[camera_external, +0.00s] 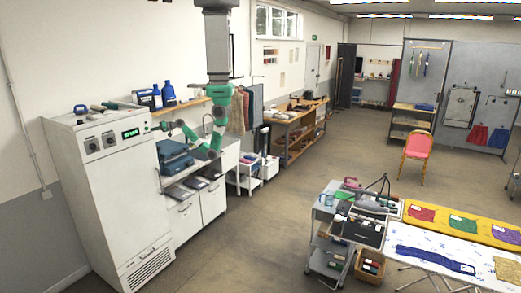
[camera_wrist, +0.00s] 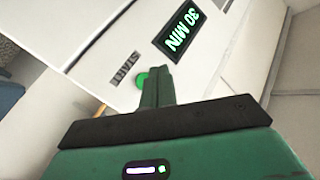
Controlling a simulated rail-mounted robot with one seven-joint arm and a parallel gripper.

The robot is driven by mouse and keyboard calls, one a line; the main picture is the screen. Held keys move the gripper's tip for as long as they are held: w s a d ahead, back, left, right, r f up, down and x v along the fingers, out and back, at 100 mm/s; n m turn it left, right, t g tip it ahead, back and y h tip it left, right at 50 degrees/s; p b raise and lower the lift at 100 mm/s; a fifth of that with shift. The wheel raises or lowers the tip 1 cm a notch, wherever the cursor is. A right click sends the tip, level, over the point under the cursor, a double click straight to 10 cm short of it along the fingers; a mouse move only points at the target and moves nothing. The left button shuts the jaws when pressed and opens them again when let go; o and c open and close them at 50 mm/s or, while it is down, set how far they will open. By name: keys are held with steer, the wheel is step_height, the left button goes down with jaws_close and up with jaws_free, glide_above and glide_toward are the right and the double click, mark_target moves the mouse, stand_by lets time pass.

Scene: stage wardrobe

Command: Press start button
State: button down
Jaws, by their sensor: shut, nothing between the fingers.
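The start button (camera_wrist: 141,80) is a small round green button on a white panel, below the printed word START, in the wrist view. My gripper (camera_wrist: 157,72) is shut and empty. Its green fingertips are right beside the button in the picture and hide part of it; I cannot tell if they touch it. A lit display (camera_wrist: 181,31) reads 30 MIN in green. In the external view my gripper (camera_external: 157,128) is at the upper front of the tall white cabinet (camera_external: 118,195), close to the right of its display (camera_external: 131,133).
Bottles (camera_external: 168,93) stand on a shelf behind my arm. A blue case (camera_external: 174,157) sits on the counter right of the cabinet. The floor (camera_external: 245,225) in front is clear.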

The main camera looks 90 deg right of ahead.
steer(key=shift+w+d, duration=0.4)
steer(key=shift+w, duration=0.35)
steer(key=shift+w+d, duration=0.4)
steer(key=shift+w, duration=0.3)
stand_by(1.0)
steer(key=shift+w+d, duration=0.2)
steer(key=shift+w, duration=0.15)
steer(key=shift+w+d, duration=0.2)
steer(key=shift+w, duration=0.1)
stand_by(0.5)
stand_by(0.3)
steer(key=shift+s+a+p, duration=0.3)
steer(key=shift+s+a, duration=0.1)
steer(key=shift+s, duration=0.3)
steer(key=s, duration=0.1)
steer(key=s+a+p, duration=0.1)
steer(key=s, duration=0.1)
steer(key=s+a, duration=0.1)
steer(key=shift+s+a, duration=0.15)
steer(key=shift+a, duration=0.1)
